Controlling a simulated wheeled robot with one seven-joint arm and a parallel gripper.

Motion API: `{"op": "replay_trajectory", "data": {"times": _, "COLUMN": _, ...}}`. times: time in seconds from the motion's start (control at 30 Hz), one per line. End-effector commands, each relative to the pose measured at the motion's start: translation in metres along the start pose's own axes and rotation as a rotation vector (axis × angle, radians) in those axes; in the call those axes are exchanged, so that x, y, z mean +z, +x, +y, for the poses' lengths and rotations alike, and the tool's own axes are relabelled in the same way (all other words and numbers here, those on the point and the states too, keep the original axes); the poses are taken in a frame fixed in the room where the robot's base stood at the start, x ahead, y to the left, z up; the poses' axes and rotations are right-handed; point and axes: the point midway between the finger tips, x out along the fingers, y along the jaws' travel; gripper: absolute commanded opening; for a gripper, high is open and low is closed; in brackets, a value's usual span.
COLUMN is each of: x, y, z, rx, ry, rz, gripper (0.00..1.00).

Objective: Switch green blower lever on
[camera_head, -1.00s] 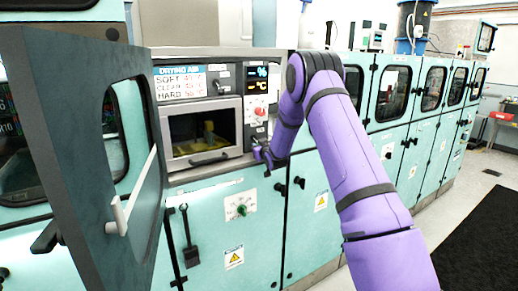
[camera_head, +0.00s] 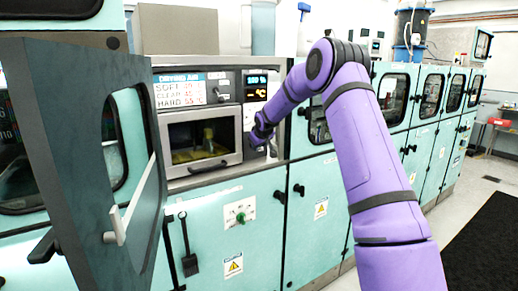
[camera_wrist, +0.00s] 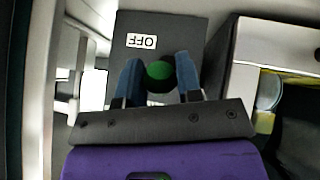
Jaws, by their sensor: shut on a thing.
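The green lever knob (camera_wrist: 159,71) sits between the blue fingers of my gripper (camera_wrist: 160,80) in the wrist view, and the fingers are closed on its sides. A white OFF label (camera_wrist: 142,41) appears upside down on the dark panel just beyond the knob. In the head view my gripper (camera_head: 256,140) is at the narrow control panel to the right of the drying unit's window (camera_head: 200,142). The gripper hides the lever there.
A green knob on a white plate (camera_head: 240,212) is on the cabinet front below. An open teal door (camera_head: 85,225) stands at the left. A display (camera_head: 256,86) is above my gripper. Teal cabinets (camera_head: 400,155) continue to the right. A dark mat (camera_head: 485,240) lies on the floor.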

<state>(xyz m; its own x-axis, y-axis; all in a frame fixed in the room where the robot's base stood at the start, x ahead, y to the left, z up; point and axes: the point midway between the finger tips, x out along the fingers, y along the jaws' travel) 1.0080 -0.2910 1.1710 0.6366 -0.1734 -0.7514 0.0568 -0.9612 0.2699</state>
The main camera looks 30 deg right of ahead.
Motion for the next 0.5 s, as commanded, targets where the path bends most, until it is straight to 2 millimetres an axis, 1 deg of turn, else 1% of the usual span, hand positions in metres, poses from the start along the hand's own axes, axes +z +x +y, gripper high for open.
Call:
{"op": "replay_trajectory", "data": {"times": 0.03, "x": -0.0032, "y": -0.0011, "z": 0.0013, "rx": -0.004, "ry": -0.003, "rz": -0.023, "gripper": 0.00}}
{"op": "replay_trajectory", "data": {"times": 0.2, "x": -0.0072, "y": -0.0027, "z": 0.0019, "rx": -0.020, "ry": -0.021, "rz": -0.103, "gripper": 0.00}}
{"op": "replay_trajectory", "data": {"times": 0.5, "x": -0.0106, "y": -0.0044, "z": 0.0031, "rx": -0.033, "ry": -0.035, "rz": -0.173, "gripper": 0.00}}
